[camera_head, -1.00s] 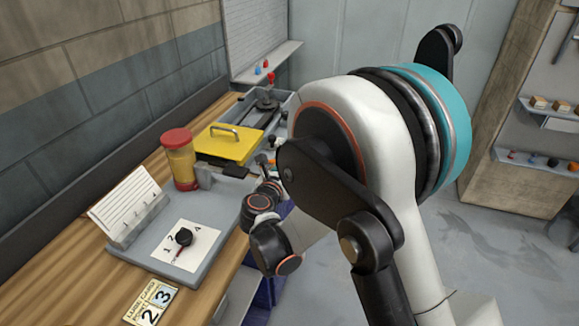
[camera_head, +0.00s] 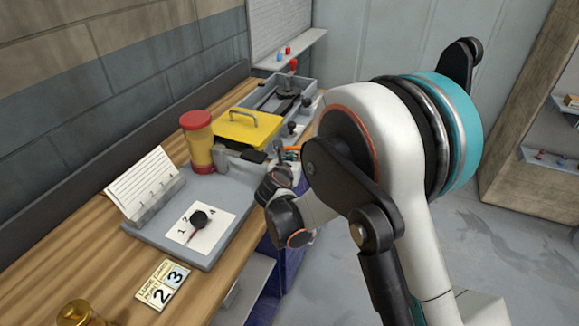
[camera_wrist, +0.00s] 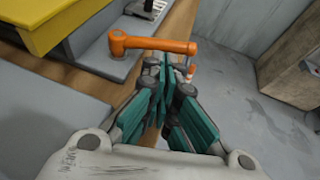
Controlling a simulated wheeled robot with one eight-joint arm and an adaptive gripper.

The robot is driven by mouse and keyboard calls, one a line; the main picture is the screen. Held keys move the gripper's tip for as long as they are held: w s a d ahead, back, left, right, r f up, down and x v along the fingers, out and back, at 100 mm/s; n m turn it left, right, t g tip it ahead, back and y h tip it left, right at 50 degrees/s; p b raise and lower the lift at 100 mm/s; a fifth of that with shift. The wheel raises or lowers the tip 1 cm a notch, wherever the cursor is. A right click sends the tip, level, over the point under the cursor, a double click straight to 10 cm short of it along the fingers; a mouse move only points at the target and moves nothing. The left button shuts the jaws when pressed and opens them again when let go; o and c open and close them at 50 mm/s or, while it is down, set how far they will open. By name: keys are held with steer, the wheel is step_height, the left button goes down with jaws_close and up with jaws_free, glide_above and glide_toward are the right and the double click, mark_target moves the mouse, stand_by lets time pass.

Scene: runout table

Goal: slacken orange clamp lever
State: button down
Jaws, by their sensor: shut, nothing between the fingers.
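The orange clamp lever (camera_wrist: 155,43) shows near the top of the wrist view. Its round hub is at the left, and its arm runs right, out past the table edge. In the head view only a small orange bit of the lever (camera_head: 291,149) shows beside my arm. My gripper (camera_wrist: 174,68) has teal fingers that are shut and empty. The fingertips are just below the lever's arm in the wrist picture, close to its outer half. I cannot tell whether they touch it.
A yellow lidded box (camera_head: 245,130) and a red-capped jar (camera_head: 198,143) stand near the lever. A grey plate (camera_head: 150,232) holds a flip card stand (camera_head: 146,186) and a black knob (camera_head: 198,219). A number sign (camera_head: 163,285) lies in front. Open floor (camera_head: 480,240) is at the right.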

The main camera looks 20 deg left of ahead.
steer(key=shift+w+f, duration=0.2)
steer(key=shift+w, duration=0.2)
steer(key=shift+w+d+b, duration=0.3)
steer(key=shift+w, duration=0.35)
stand_by(0.7)
steer(key=shift+w+d, duration=0.25)
steer(key=shift+w, duration=0.45)
steer(key=shift+w+b, duration=0.5)
steer(key=shift+w, duration=0.6)
steer(key=shift+d, duration=0.1)
